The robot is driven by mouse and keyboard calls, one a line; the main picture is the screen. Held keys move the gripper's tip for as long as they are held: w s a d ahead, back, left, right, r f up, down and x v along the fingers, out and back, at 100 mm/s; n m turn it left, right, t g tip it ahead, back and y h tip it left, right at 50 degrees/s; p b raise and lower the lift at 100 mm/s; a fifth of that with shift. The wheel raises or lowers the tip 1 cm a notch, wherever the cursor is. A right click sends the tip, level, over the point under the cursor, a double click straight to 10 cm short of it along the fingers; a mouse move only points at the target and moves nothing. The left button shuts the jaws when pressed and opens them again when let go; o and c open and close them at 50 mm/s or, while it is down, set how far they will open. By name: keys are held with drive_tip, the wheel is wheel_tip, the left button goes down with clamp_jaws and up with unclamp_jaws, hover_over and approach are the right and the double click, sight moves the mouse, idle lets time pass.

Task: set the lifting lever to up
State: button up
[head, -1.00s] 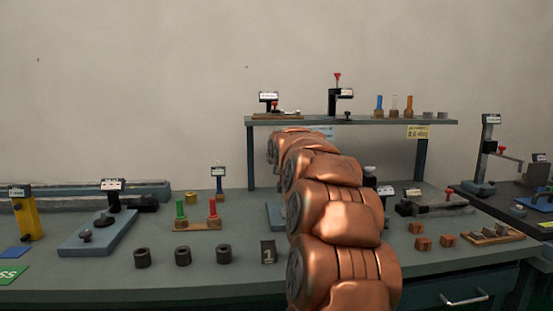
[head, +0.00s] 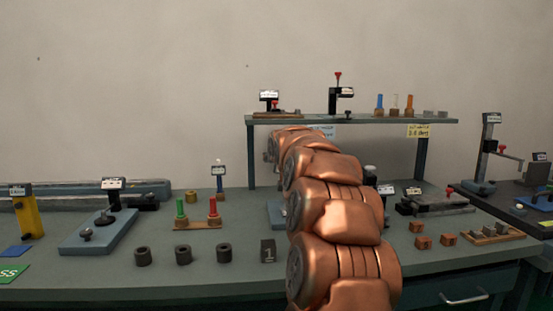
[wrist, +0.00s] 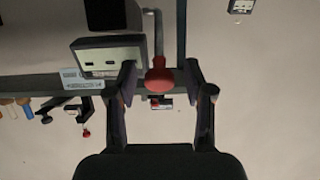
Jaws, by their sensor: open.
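In the wrist view, a lever with a round red knob (wrist: 159,78) on a grey rod hangs down from the top of the picture. My gripper (wrist: 158,82) is open, with one finger on each side of the knob. A gap shows between the knob and each finger. A dark block with a pale label plate (wrist: 110,60) is just left of the lever. In the head view my arm hides my gripper and this lever, so I cannot tell its setting there.
A raised shelf (head: 350,121) behind my arm carries small fixtures and coloured pegs. The bench (head: 215,272) holds several dark rings, a blue plate fixture (head: 88,238) and a peg stand (head: 197,224). A crank post (head: 487,145) stands at right.

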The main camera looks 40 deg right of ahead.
drive_tip(key=v, duration=1.2)
idle(0.3)
